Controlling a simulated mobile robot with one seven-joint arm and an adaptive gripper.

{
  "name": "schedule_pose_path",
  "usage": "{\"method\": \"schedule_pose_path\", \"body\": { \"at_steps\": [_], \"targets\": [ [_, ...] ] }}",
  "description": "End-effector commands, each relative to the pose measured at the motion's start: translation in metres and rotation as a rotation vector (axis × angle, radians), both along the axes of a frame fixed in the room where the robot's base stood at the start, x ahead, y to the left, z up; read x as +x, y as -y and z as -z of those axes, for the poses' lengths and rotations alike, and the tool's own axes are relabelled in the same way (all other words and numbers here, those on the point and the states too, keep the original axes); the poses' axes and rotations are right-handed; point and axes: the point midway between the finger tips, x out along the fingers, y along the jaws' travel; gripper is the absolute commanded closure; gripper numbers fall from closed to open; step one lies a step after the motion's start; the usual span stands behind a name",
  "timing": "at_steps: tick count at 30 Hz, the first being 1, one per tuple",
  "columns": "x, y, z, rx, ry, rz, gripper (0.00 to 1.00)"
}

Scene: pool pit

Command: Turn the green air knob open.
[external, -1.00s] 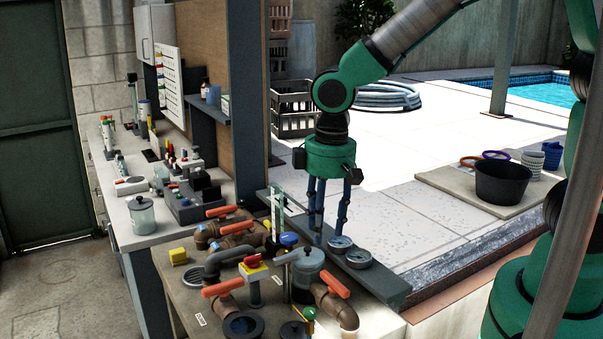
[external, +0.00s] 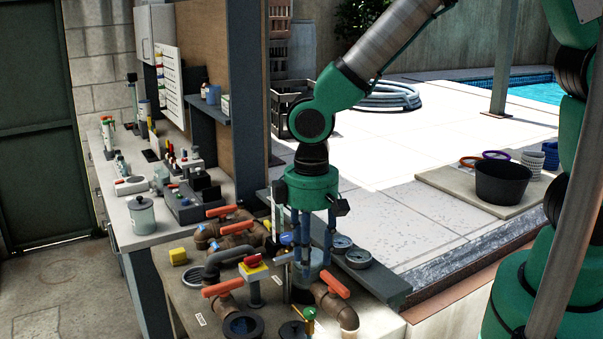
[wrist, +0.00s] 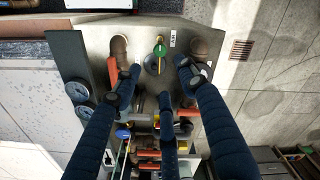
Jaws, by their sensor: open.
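The green air knob (external: 309,313) is small and sits near the front edge of the pipe bench (external: 190,298), beside a dark round cap (external: 293,330). In the wrist view the green knob (wrist: 160,50) shows at the upper middle, ahead of my fingers.
Orange-handled brown pipes stand close by, one handle (external: 336,285) just right of my fingers. A yellow box with a red button (external: 253,264) stands to the left. Two gauges (external: 358,259) sit on the dark ledge at right.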

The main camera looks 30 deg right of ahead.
Motion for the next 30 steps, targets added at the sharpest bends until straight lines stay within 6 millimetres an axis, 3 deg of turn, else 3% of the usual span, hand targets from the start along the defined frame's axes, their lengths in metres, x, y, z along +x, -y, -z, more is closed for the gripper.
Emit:
{"method": "schedule_pose_path", "body": {
  "at_steps": [21,30],
  "targets": [
    [-0.001,0.001,0.099,-0.002,-0.002,0.0,0.58],
    [0.0,0.001,0.125,-0.001,-0.001,0.0,0.58]
  ]
}}
